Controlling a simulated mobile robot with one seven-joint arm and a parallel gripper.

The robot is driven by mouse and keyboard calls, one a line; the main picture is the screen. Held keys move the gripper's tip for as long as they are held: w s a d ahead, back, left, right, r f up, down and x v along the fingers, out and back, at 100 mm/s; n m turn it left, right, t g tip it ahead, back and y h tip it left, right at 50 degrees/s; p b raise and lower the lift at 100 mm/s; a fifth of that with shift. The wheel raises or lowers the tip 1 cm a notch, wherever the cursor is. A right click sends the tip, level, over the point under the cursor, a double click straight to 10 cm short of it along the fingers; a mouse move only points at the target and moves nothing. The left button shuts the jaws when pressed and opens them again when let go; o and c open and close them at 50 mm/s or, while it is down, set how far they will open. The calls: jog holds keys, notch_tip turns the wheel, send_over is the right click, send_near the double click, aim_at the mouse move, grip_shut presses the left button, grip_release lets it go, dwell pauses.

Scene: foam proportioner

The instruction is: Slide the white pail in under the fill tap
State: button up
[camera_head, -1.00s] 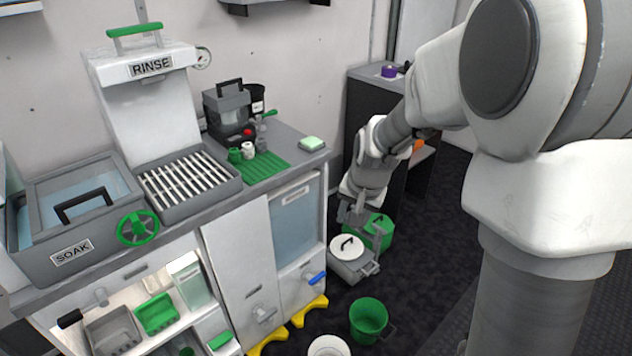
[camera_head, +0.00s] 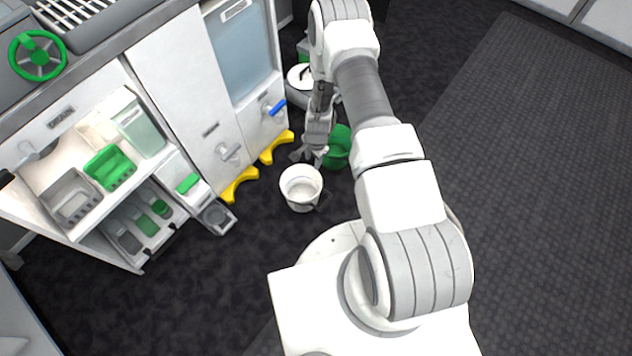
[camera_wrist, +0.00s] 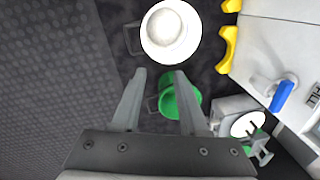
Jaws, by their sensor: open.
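The white pail (camera_head: 301,193) stands upright on the dark floor, and its dark handle is on its right side. It also shows at the top of the wrist view (camera_wrist: 170,32). My gripper (camera_head: 307,155) is open and empty, just behind the pail and apart from it. In the wrist view the open fingers (camera_wrist: 160,72) point toward the pail, with a green pail beneath them. A blue-handled tap (camera_head: 273,107) and a grey-handled tap (camera_head: 229,152) are on the cabinet front. I cannot tell which is the fill tap.
The green pail (camera_head: 338,147) stands beside my gripper. Two yellow floor pieces (camera_head: 239,185) (camera_head: 276,147) jut from the cabinet base. A grey container with a white lid (camera_head: 301,76) stands farther back. Open floor lies left of the white pail.

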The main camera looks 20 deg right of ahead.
jog(key=m, duration=0.1)
send_over(314, 196)
jog(key=s, duration=0.1)
notch_tip(314, 196, down, 7)
jog(key=shift+d+b, duration=0.2)
jog(key=shift+b, duration=0.2)
jog(key=shift+s+f, duration=0.1)
jog(key=f+b, duration=0.2)
jog(key=f, duration=0.3)
jog(key=w+f+b, duration=0.1)
jog(key=f+b, duration=0.2)
jog(key=f, duration=0.3)
jog(key=f+b, duration=0.2)
jog(key=f, duration=0.4)
jog(key=shift+w+a+f, duration=0.15)
jog(key=shift+w+a, duration=0.1)
jog(key=shift+c, duration=0.2)
grip_shut()
